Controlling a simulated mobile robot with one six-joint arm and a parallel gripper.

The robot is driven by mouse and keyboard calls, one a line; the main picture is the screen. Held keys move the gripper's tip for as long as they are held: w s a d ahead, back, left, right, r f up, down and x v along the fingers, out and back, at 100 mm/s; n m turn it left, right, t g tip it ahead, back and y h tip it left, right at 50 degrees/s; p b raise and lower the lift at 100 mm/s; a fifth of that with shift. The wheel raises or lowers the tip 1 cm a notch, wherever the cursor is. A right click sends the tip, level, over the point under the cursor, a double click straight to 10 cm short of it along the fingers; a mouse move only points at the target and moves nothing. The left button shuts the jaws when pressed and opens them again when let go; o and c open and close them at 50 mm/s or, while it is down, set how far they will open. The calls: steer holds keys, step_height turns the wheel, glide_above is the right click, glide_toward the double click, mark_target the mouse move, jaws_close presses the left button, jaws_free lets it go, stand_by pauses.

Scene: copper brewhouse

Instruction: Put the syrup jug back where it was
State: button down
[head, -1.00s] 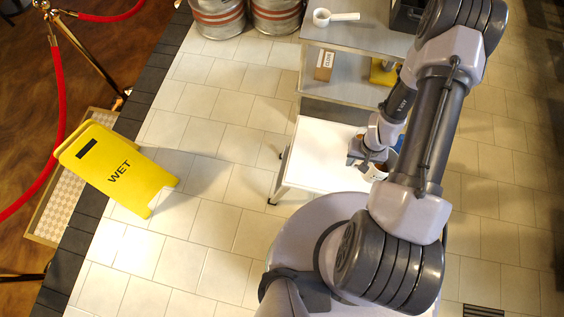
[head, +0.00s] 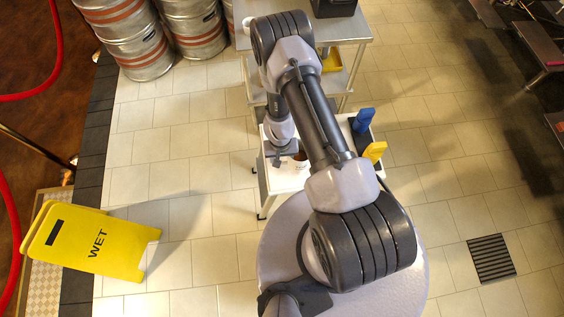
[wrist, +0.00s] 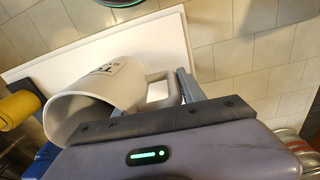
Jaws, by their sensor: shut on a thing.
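The syrup jug (wrist: 92,100) is pale, with a dark printed label and a side handle. In the wrist view my gripper (wrist: 186,88) is shut on the handle, and the jug looks tilted. In the head view the jug (head: 299,160) shows its brown inside, partly hidden by my arm. My gripper (head: 284,151) is just left of it, over the white top of a small cart (head: 283,183). I cannot tell whether the jug touches the cart top.
A blue item (head: 362,121) and a yellow item (head: 374,152) are at the cart's right side. A steel table (head: 345,30) stands behind. Kegs (head: 190,25) stand back left. A yellow WET sign (head: 90,242) stands left. The tiled floor at right is mostly clear.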

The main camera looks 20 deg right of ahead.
steer(key=shift+f+b, duration=1.15)
steer(key=shift+f, duration=0.8)
steer(key=c, duration=0.7)
jaws_free()
